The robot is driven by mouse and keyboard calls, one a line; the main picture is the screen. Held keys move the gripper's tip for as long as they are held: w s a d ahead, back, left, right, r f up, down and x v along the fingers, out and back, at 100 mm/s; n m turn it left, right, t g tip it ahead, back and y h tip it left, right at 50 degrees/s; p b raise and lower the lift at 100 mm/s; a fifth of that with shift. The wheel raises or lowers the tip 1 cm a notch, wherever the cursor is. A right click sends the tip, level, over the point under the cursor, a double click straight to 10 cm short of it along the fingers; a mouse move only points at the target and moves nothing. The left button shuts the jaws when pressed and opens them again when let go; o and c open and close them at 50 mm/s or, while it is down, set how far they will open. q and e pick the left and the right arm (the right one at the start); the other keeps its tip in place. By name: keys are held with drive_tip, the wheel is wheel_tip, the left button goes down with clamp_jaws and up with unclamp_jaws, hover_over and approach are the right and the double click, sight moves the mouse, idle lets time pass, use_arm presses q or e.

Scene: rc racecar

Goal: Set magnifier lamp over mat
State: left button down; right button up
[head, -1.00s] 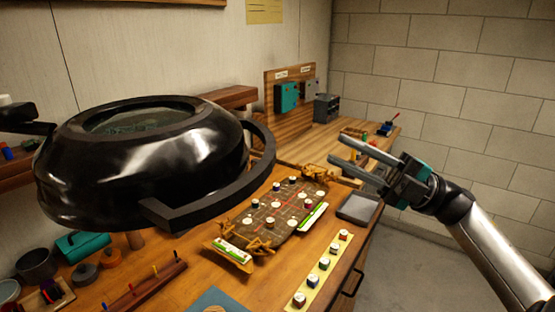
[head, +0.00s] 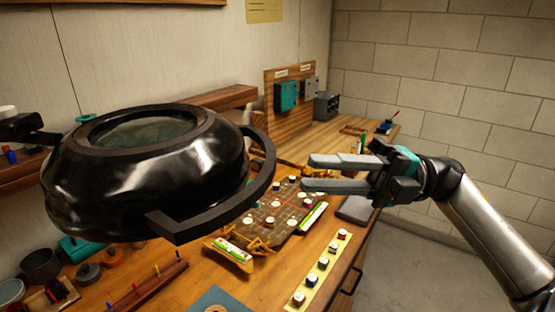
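The magnifier lamp (head: 115,200) has a large glossy black head with a round lens (head: 138,132) on top. It fills the left of the head view, raised above the workbench. A black curved handle (head: 225,218) sticks out on its right side. A brown mat (head: 277,212) with a grid and several round pieces lies on the bench, partly hidden by the lamp head and handle. My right gripper (head: 308,173) is open and empty, fingers pointing left toward the handle, with a gap between them. My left gripper is not in view.
A yellow strip (head: 314,279) with several round pieces lies along the bench's front edge. A dark grey tray (head: 357,210) is under my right gripper. Cups, rolls and a wooden rack (head: 148,287) stand at the lower left. Wall-side boxes stand at the back.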

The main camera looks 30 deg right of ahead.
drive_tip(key=p+x, duration=0.1)
drive_tip(key=x, duration=0.5)
drive_tip(key=shift+a, duration=0.2)
clamp_jaws()
idle(1.2)
